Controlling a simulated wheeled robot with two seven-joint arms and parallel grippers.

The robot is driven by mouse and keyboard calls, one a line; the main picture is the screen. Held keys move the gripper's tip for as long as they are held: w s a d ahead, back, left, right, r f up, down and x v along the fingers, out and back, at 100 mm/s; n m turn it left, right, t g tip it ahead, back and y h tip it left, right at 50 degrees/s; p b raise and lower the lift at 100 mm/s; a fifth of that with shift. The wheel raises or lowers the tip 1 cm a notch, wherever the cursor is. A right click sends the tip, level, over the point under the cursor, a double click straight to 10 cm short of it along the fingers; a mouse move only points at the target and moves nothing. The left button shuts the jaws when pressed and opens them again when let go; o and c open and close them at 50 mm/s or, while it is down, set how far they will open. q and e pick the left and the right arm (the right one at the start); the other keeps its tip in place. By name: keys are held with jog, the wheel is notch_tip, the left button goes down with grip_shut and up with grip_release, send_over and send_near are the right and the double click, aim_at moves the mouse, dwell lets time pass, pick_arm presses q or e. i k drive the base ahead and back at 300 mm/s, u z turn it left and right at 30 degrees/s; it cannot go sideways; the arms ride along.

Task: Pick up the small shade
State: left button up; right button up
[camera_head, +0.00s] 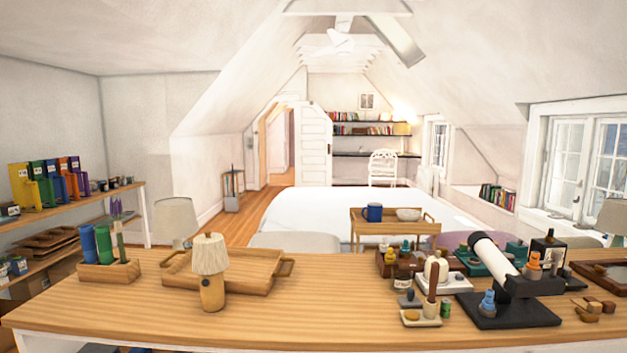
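A small cream pleated shade (209,255) sits on a rounded wooden lamp base (212,293) on the left half of the near wooden table (330,315). The lamp stands upright, in front of a wooden tray (250,270) and overlapping its left part in the picture. A larger, plain pale shade (176,219) shows behind the table, to the left of the small one. Another pale shade (613,216) is cut by the right edge of the picture. Neither of my grippers is in view.
A wooden holder (105,272) with green and blue items stands left of the lamp. The table's right side is crowded, with a tilted white tube (494,256) on a black base (508,311) and several small bottles and trays. The table's front middle is clear.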

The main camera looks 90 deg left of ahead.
aim_at(210, 256)
jog(key=u, duration=2.65)
